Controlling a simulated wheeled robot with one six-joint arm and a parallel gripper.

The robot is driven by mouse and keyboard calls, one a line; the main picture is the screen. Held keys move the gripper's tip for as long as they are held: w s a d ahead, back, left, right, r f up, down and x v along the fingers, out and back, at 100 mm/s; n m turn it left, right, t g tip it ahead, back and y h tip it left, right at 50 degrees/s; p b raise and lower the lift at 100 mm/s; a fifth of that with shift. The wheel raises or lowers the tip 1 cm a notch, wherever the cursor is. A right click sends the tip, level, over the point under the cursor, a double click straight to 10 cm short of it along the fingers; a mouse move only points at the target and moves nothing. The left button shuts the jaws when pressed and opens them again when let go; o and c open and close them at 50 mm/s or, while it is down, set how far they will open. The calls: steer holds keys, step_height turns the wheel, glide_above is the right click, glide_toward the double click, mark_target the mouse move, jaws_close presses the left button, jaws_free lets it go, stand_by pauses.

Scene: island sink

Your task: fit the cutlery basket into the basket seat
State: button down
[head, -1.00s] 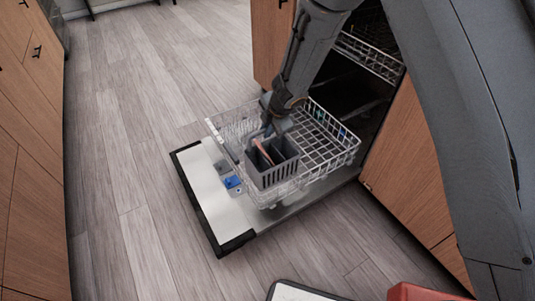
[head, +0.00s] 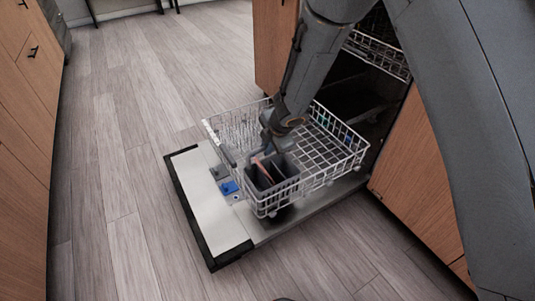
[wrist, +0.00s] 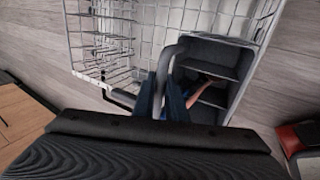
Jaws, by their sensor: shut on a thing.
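The dark grey cutlery basket (head: 285,182) is at the near front corner of the pulled-out lower rack (head: 345,160), with rack wires across its lower front. It looks about upright. A thin reddish item (head: 262,170) stands in it. My gripper (head: 268,143) is over the basket's left side, shut on its handle. In the wrist view the basket (wrist: 235,55) shows its open compartments, and its curved handle (wrist: 165,65) runs between my gripper's fingers (wrist: 165,98). The basket seat is hidden under the basket; I cannot tell whether the basket rests fully down.
The open dishwasher door (head: 205,205) lies flat below the rack, with a blue dispenser part (head: 229,188) on it. An upper rack (head: 378,55) is inside the machine. Wooden cabinets (head: 415,170) flank it. The floor to the left is clear.

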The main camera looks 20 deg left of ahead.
steer(key=shift+f+b, duration=0.5)
steer(key=shift+f, duration=0.15)
steer(key=c, duration=1.8)
jaws_free()
steer(key=p+v, duration=0.7)
steer(key=v, duration=0.5)
